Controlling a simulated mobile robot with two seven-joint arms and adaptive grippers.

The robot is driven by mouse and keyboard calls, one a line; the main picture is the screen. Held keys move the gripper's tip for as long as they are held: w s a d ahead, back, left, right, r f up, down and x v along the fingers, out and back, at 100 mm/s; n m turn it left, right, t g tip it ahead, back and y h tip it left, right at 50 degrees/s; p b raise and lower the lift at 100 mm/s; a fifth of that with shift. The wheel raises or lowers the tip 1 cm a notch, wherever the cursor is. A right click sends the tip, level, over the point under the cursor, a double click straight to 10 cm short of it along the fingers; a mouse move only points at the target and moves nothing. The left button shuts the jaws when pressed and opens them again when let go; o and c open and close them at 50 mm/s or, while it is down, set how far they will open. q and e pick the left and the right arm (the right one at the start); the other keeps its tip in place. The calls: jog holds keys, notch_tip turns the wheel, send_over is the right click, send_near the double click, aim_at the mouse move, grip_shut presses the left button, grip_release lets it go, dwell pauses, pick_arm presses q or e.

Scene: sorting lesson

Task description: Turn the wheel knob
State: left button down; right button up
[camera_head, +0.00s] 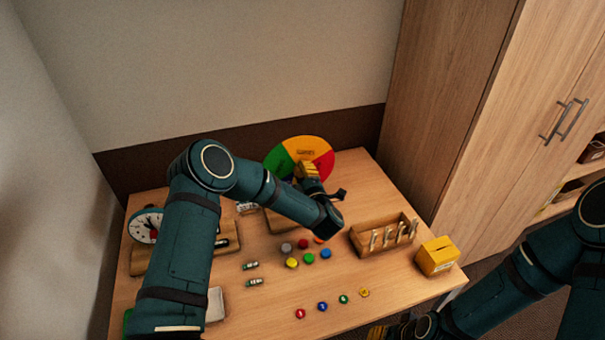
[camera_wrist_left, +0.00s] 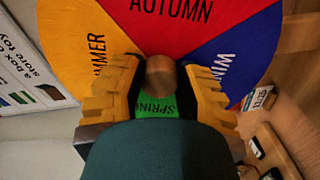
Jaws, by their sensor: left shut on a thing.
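The season wheel (camera_head: 315,148) stands at the back of the table, with green, yellow and red sectors showing in the head view. In the left wrist view the wheel (camera_wrist_left: 195,30) shows red AUTUMN at the top, yellow at the left, blue at the right and green SPRING below. Its round brown knob (camera_wrist_left: 160,76) sits at the wheel's middle. My left gripper (camera_wrist_left: 160,85) has its yellow fingers on both sides of the knob and is shut on it. In the head view the left gripper (camera_head: 307,171) is in front of the wheel. My right gripper (camera_head: 385,332) is at the bottom edge, mostly cut off.
A clock (camera_head: 146,226) stands at the table's left. A wooden rack with pegs (camera_head: 372,240) and a yellow box (camera_head: 436,256) stand at the right. Several coloured discs (camera_head: 310,258) lie mid-table, with small tokens (camera_head: 322,306) in front. A tall cabinet (camera_head: 450,90) stands at right.

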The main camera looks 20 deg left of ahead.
pick_arm(q)
jog(key=m+b, duration=0.1)
jog(key=m, duration=1.2)
jog(key=shift+a+m, duration=0.2)
jog(key=shift+m, duration=0.1)
dwell(0.4)
jog(key=c, duration=0.5)
grip_release()
jog(key=shift+f, duration=0.1)
jog(key=shift+c, duration=0.2)
jog(key=shift+s+d, duration=0.1)
jog(key=shift+s, duration=0.05)
jog(key=v, duration=1.1)
jog(key=shift+s+d, duration=0.2)
jog(key=shift+s, duration=0.1)
